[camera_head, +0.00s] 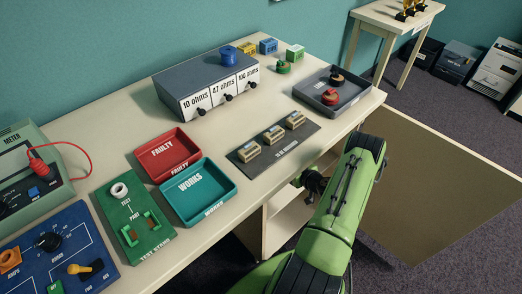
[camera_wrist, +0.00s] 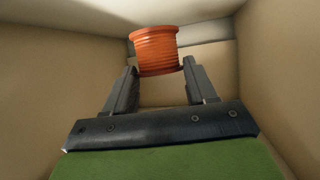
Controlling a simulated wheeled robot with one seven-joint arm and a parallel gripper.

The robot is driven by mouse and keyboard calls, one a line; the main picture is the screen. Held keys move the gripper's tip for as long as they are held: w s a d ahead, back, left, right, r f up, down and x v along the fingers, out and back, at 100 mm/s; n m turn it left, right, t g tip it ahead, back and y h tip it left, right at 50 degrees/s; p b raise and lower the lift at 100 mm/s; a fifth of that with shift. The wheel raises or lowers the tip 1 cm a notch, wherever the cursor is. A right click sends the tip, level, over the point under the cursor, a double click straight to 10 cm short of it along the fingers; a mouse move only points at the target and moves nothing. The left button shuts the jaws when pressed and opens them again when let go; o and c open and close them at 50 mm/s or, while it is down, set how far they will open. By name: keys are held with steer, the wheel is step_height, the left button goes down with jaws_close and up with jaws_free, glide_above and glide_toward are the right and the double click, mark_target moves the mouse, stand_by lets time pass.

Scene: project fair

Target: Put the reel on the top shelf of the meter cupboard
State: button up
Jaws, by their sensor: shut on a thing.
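The orange-red ribbed reel (camera_wrist: 155,48) is between the fingertips of my gripper (camera_wrist: 159,67) in the wrist view. The fingers are shut on it, and it looks roughly upright. The wrist view shows beige walls around my gripper, like the inside of a cupboard. In the head view my green arm reaches down past the bench's right end to the open cupboard (camera_head: 252,231) beneath, with my dark gripper (camera_head: 313,182) at its opening. The reel is hidden in the head view. I cannot tell whether the reel touches a shelf.
A wide brown panel (camera_head: 440,190), apparently the open cupboard door, extends right of my arm. The bench above holds a red tray (camera_head: 165,178), a teal tray (camera_head: 230,192), a dark mat (camera_head: 258,172) with parts and a grey tray (camera_head: 362,101). Beige walls (camera_wrist: 275,70) stand close beside my gripper.

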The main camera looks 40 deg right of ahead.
step_height(320, 180, down, 9)
steer(key=b, duration=0.3)
steer(key=shift+s+f+b, duration=0.1)
steer(key=shift+f+b, duration=0.1)
steer(key=shift+b, duration=0.15)
steer(key=shift+r, duration=0.1)
steer(key=o, duration=1.1)
steer(key=p+v, duration=0.5)
steer(key=v, duration=0.7)
